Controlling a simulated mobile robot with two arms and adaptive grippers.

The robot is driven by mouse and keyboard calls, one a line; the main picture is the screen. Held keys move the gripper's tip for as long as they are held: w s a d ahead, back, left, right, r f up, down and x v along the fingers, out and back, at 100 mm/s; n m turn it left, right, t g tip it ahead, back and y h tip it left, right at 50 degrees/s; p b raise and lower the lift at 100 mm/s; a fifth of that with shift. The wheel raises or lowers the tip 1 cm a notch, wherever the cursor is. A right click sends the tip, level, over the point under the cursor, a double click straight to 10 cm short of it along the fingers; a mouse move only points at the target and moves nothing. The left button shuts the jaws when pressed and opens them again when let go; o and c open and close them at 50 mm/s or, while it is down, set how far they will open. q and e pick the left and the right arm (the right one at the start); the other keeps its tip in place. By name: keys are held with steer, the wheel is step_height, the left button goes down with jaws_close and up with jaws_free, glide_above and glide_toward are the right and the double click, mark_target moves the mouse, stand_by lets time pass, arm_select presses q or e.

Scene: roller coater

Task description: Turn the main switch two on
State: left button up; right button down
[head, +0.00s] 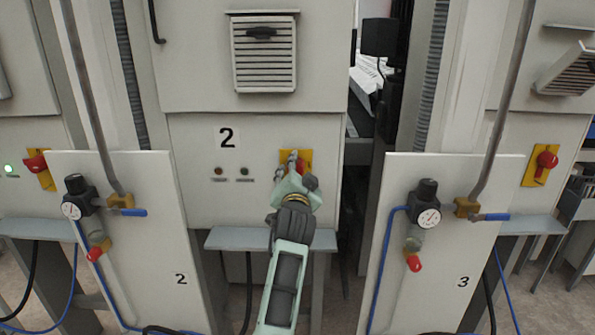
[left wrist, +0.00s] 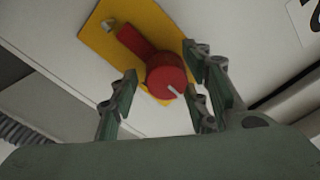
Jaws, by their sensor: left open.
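The main switch two is a red rotary knob on a yellow plate (head: 304,157), on the panel marked "2" in the head view. There it is mostly hidden behind my left gripper (head: 292,167). In the left wrist view the red knob (left wrist: 168,75) shows close up on its yellow plate (left wrist: 103,37). Its handle points to the upper left and a pale line marks its face. My left gripper (left wrist: 160,82) is open, with fingers on both sides of the knob; contact cannot be told. My right gripper is not in view.
Two unlit-looking lamps (head: 232,172) sit left of the switch. Similar red switches show at far left (head: 36,163) and far right (head: 545,161). A lower board with a pressure gauge (head: 428,217) stands right of my arm. A grey ledge (head: 232,239) juts out below the panel.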

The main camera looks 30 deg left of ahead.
arm_select(q)
steer(key=shift+c, duration=0.3)
steer(key=shift+f, duration=0.1)
steer(key=c, duration=1)
steer(key=shift+o, duration=0.2)
